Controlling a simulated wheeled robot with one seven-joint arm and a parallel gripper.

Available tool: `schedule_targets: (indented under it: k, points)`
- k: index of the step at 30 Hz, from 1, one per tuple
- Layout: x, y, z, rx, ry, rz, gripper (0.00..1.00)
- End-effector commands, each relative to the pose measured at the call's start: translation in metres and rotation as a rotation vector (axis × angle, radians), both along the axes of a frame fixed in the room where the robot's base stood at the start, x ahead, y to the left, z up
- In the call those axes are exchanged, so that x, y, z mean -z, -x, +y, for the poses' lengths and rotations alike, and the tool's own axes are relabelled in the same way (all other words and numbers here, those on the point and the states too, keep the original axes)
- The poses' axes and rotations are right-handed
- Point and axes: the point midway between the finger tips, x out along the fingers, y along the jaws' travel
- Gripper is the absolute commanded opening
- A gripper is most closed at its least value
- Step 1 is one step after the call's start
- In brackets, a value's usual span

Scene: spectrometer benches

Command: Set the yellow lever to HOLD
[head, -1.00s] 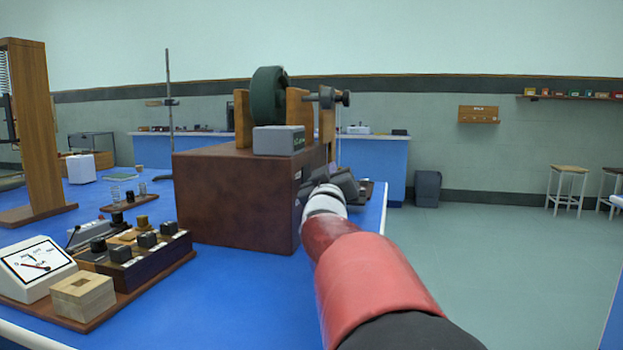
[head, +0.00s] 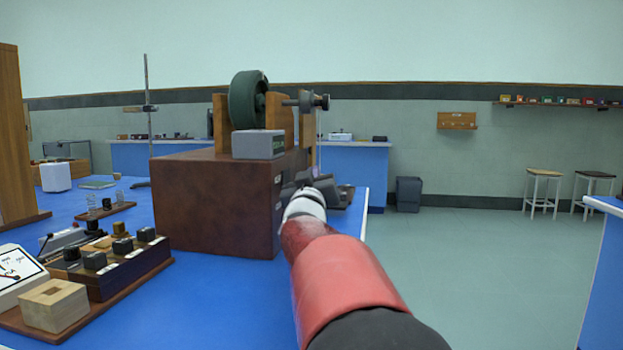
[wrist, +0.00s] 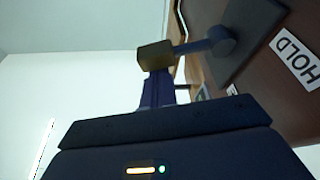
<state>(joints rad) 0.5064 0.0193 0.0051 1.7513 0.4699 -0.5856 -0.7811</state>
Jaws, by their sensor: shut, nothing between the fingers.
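The yellow lever (wrist: 156,55) shows in the wrist view as a dull yellow block on a blue-grey arm. That arm comes from a round pivot on a dark plate (wrist: 245,40) on the brown box's side. A white HOLD label (wrist: 295,60) is on the brown face, right of the pivot. My gripper (wrist: 158,92) is shut and empty, its fingertips right by the yellow block; I cannot tell if they touch. In the head view my gripper (head: 322,184) is at the right side of the brown box (head: 215,205), where the lever is hidden.
The brown box carries a green wheel (head: 246,98) between wooden posts and a grey box (head: 258,144). A meter (head: 18,270) and a block with black knobs (head: 110,265) stand at the left on the blue bench (head: 210,315). Open floor lies to the right.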

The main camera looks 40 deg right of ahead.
Motion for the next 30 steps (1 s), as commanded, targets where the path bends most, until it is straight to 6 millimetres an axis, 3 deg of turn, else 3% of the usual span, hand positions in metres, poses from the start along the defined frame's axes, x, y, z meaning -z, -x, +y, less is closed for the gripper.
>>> schedule_targets:
  k: [17,25,30]
  points:
    - [0.036,0.007,-0.006,-0.002,-0.326,-0.381,0.00]
    - [0.033,0.008,-0.005,0.000,-0.323,-0.379,0.00]
    - [0.039,0.019,0.009,-0.002,-0.324,-0.380,0.00]
